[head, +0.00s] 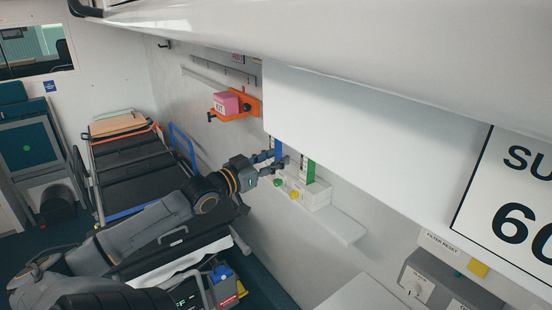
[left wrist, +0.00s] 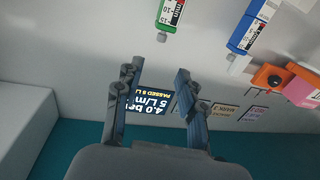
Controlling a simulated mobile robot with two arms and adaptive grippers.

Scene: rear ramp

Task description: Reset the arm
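My left arm reaches in from the lower left of the head view, across a stretcher, toward the side wall. My left gripper (head: 276,162) is at the end of it, near a blue gauge (head: 278,148) and a green gauge (head: 307,171) on the wall. In the left wrist view the two fingers of the gripper (left wrist: 157,80) stand apart with nothing between them. The green gauge (left wrist: 171,12) and the blue gauge (left wrist: 250,27) show beyond the fingertips there. My right gripper is not in view.
A white shelf (head: 343,226) runs below the gauges. An orange bracket (head: 248,105) with a pink box (head: 226,103) is on the wall above. A black stretcher (head: 135,174) lies under my arm. A large white cabinet (head: 370,120) overhangs at right.

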